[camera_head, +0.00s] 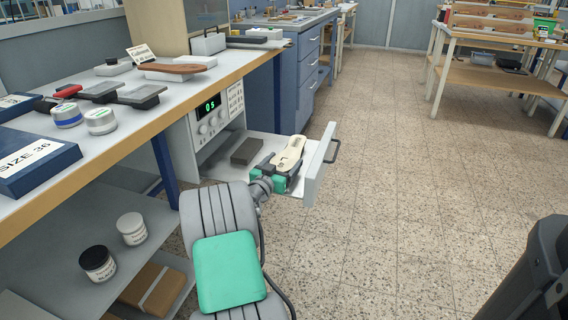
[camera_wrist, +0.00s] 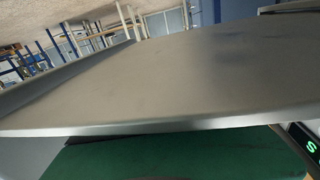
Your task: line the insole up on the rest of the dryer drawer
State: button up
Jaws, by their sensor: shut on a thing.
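The cream insole (camera_head: 289,154) with a dark mark on it is over the open dryer drawer (camera_head: 318,172) in the head view. My gripper (camera_head: 277,172), dark with teal parts, is shut on the insole's near end. Dark gripper parts lie under and beside the insole, so I cannot tell whether it touches anything below. A dark grey block (camera_head: 246,151) lies in the drawer to the left of the insole, apart from it; I cannot tell if it is the rest. In the wrist view a broad grey surface (camera_wrist: 170,85) fills the middle, too close to identify surely.
The dryer (camera_head: 209,118) shows a lit green display under the bench top (camera_head: 195,82). The drawer's front panel and handle (camera_head: 333,150) stand right of the insole. Jars (camera_head: 131,228) sit on the lower shelf.

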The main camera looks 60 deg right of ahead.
jog(key=shift+f+b, duration=0.1)
jog(key=shift+b, duration=0.2)
dwell(0.6)
jog(key=o, duration=1.4)
jog(key=a+p, duration=0.1)
jog(key=a, duration=0.6)
jog(key=shift+s+a+p, duration=0.15)
jog(key=shift+a+p, duration=0.25)
